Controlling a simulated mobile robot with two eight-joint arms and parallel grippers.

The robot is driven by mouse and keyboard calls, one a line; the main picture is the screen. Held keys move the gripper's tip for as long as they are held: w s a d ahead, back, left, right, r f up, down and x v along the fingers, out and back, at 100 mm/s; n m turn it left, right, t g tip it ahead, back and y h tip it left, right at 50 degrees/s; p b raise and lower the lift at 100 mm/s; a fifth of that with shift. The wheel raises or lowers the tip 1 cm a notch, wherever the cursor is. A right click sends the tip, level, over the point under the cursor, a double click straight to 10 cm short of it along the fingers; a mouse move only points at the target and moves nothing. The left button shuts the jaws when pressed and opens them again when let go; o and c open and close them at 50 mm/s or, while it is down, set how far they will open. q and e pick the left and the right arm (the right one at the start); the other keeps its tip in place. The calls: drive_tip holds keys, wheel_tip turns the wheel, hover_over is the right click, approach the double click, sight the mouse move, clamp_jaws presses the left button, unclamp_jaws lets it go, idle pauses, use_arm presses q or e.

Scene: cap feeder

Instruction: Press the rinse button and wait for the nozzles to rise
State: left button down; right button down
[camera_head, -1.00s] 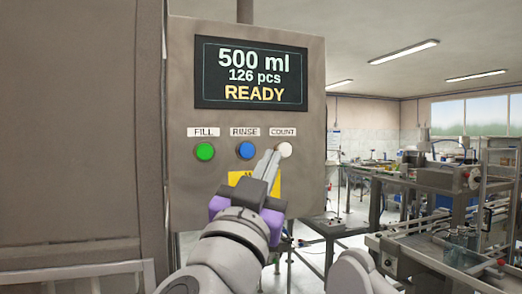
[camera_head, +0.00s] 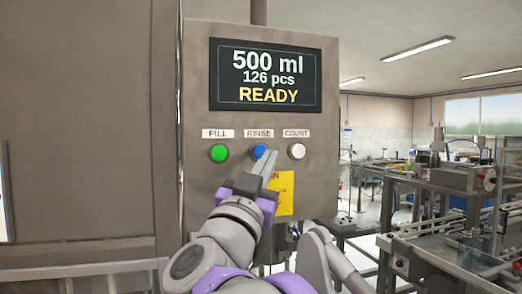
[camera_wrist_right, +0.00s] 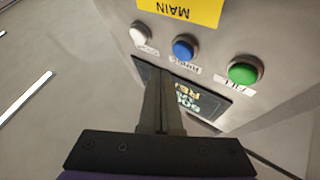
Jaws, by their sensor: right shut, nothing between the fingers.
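The blue RINSE button (camera_head: 259,151) is in the middle of the row on the grey control panel (camera_head: 200,100). It also shows in the wrist view (camera_wrist_right: 183,48). My right gripper (camera_head: 268,158) is shut and empty, its fingertips overlapping the lower right edge of the blue button in the head view. In the wrist view its fingers (camera_wrist_right: 160,95) end close to the blue button; contact cannot be told. The screen (camera_head: 265,75) reads 500 ml, 126 pcs, READY. My left gripper is out of view, and no nozzles can be made out.
The green FILL button (camera_head: 218,153) is left of the blue one, and the white COUNT button (camera_head: 296,151) is right of it. A yellow label (camera_head: 285,193) is below the buttons. Conveyor machinery (camera_head: 450,190) stands at the right.

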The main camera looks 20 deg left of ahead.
sight(260, 152)
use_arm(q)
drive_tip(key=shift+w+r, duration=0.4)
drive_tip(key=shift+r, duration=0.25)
use_arm(e)
drive_tip(key=shift+w+a, duration=0.55)
drive_tip(key=shift+w, duration=0.35)
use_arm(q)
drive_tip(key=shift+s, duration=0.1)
use_arm(e)
drive_tip(key=shift+s+r, duration=0.1)
drive_tip(key=shift+s, duration=0.05)
use_arm(q)
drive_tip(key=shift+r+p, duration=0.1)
drive_tip(key=shift+p, duration=0.2)
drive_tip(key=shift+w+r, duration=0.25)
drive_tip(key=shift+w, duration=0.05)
use_arm(e)
drive_tip(key=shift+w+a, duration=0.2)
drive_tip(key=shift+w, duration=0.25)
drive_tip(key=shift+s, duration=0.1)
